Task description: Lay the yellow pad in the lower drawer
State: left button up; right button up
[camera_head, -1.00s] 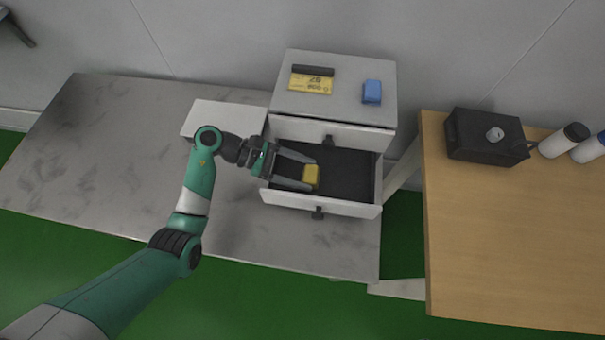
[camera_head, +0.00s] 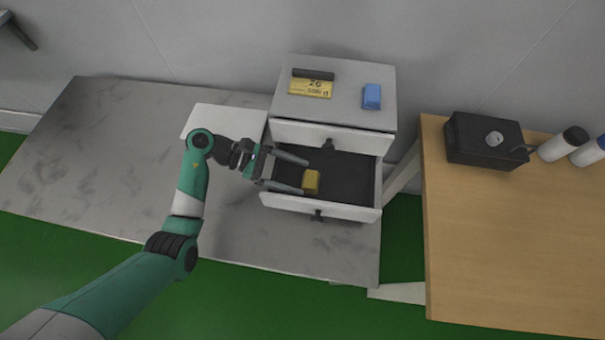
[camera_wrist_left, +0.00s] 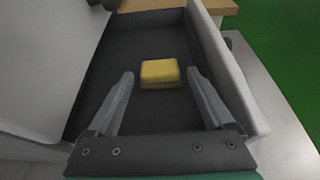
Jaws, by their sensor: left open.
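The yellow pad (camera_head: 311,181) lies on the dark floor of the open lower drawer (camera_head: 345,208), near its front left part. In the left wrist view the yellow pad (camera_wrist_left: 160,73) sits beyond the fingertips, with dark drawer floor around it. My left gripper (camera_head: 305,176) is open and empty at the left end of the drawer. In the left wrist view its two fingers (camera_wrist_left: 163,82) are spread wide and stand clear of the pad. My right gripper is not in view.
A blue block (camera_head: 372,96), a yellow label (camera_head: 311,88) and a dark bar lie on the cabinet top. A wooden table (camera_head: 515,230) at right holds a black box (camera_head: 487,138) and white bottles.

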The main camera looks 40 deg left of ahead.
pick_arm(q)
jog(key=p+v, duration=0.1)
jog(key=v, duration=0.9)
jog(key=shift+p, duration=0.3)
